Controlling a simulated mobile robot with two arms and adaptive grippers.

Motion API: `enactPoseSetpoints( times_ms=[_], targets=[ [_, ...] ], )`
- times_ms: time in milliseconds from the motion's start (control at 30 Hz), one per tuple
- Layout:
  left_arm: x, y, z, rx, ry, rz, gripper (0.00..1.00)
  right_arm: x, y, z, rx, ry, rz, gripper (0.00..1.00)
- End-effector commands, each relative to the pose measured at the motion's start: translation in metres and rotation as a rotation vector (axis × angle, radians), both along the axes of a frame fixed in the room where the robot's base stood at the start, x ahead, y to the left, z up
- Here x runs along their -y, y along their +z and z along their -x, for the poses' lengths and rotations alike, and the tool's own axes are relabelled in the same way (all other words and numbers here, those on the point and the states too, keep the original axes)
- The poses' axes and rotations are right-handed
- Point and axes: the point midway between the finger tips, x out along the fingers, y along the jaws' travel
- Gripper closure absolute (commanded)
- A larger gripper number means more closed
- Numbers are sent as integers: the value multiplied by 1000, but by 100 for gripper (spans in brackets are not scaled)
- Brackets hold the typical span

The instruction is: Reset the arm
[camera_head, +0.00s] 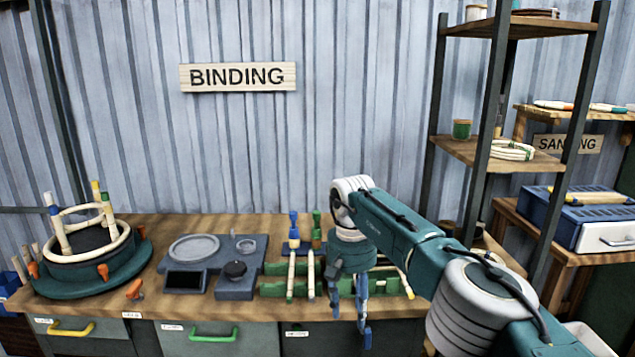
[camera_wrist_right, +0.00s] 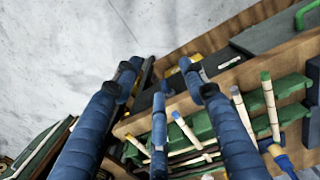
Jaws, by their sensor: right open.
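My right arm comes in from the lower right in the head view. Its gripper (camera_head: 350,312) hangs downward in front of the workbench's (camera_head: 190,306) right part, near the front edge. In the right wrist view the blue fingers of the right gripper (camera_wrist_right: 158,82) are spread apart with nothing between them. Below them are the floor, the bench edge and the green rack. The right gripper holds nothing. My left gripper is not in the head view.
A green rack (camera_head: 272,289) with several rattan sticks stands close by the right gripper. A grey scale-like device (camera_head: 205,278) and a round green bending jig (camera_head: 90,283) stand to the left. A metal-framed shelf (camera_head: 492,100) rises at right. Drawers (camera_head: 215,342) line the bench front.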

Motion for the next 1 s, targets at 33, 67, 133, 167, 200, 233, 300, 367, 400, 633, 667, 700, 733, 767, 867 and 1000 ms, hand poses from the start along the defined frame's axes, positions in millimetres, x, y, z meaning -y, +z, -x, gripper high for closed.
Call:
enactPoseSetpoints(
  times_ms=[33,67,133,167,200,233,300,367,400,633,667,700,733,767,867,1000],
  targets=[
    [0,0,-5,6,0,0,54,-5,-7,1,-6,-15,-21,58],
    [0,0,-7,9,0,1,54,-10,-13,3,-11,-26,-38,58],
    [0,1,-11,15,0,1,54,-21,-25,6,-23,-58,-81,58],
    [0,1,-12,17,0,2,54,-26,-31,8,-31,-74,-102,58],
    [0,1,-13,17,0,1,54,-35,-40,10,-43,-100,-134,58],
    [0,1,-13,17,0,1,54,-41,-46,12,-51,-121,-157,58],
    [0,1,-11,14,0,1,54,-58,-63,18,-78,-180,-222,58],
    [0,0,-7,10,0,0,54,-75,-79,25,-109,-242,-286,58],
    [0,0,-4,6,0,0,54,-88,-90,29,-134,-294,-335,58],
    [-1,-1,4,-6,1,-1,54,-193,-170,70,-507,-959,-752,58],
    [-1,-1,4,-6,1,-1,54,-204,-179,72,-593,-1105,-811,58],
    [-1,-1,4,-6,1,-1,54,-214,-192,73,-716,-1310,-875,58],
    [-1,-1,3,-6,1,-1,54,-217,-203,73,-812,-1470,-915,58],
    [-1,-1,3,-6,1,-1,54,-217,-215,71,-912,-1636,-945,58],
    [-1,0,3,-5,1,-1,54,-192,-271,70,-1269,-2215,-983,58],
    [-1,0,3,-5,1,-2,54,-130,-354,87,1387,2376,767,58]
  ],
)
